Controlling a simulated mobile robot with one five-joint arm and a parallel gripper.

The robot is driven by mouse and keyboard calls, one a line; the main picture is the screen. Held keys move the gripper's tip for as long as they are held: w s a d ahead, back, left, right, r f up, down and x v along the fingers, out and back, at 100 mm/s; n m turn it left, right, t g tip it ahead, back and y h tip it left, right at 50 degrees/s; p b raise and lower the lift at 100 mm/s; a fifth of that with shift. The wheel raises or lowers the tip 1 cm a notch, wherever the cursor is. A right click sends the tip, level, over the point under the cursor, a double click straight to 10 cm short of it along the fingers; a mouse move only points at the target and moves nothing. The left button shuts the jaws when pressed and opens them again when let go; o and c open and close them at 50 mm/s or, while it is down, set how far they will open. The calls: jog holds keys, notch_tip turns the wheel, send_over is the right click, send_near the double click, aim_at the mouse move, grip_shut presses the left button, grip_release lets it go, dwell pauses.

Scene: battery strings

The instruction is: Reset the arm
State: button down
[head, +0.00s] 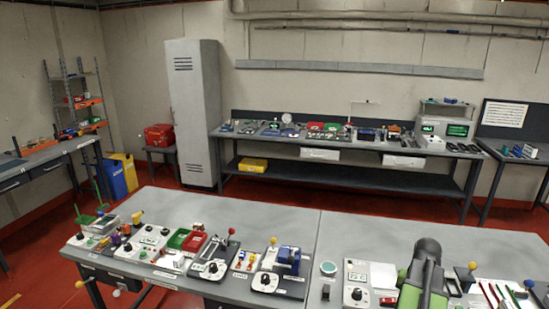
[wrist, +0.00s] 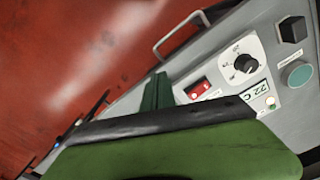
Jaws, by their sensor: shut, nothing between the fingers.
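My arm (head: 425,272), dark grey and green, reaches over the front bench right of centre in the head view. The fingertips cannot be made out there. In the wrist view, my gripper (wrist: 157,92) shows as dark green parts at the centre, behind a large green part of my own with a black edge. It is shut, with nothing seen held. Beyond it lies a panel with a black dial (wrist: 245,63), a red display (wrist: 199,88) and a "22 C" label (wrist: 256,101). I cannot tell whether the gripper touches the panel.
The front bench (head: 360,228) has a clear rear strip. Control boxes, a red-knobbed lever (head: 231,231) and a blue block (head: 289,257) line its front. A teal disc (head: 328,268) and yellow knob (head: 472,265) flank my arm. A metal handle (wrist: 180,32) edges the panel.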

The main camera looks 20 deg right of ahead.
jog(key=w+a+f+n+b, duration=0.1)
jog(key=w+a+n, duration=0.2)
jog(key=w+a, duration=0.6)
jog(key=w+a+f+n+b, duration=0.1)
jog(key=w+a+n, duration=0.25)
jog(key=a, duration=1.05)
jog(key=w+a+f+n+b, duration=0.1)
jog(key=w+a+n, duration=0.1)
jog(key=w+a, duration=0.7)
jog(key=s+a+n, duration=0.3)
jog(key=a+n, duration=0.1)
jog(key=a, duration=1.1)
jog(key=shift+s+a+f, duration=0.15)
jog(key=shift+a+f, duration=0.15)
jog(key=shift+a, duration=0.1)
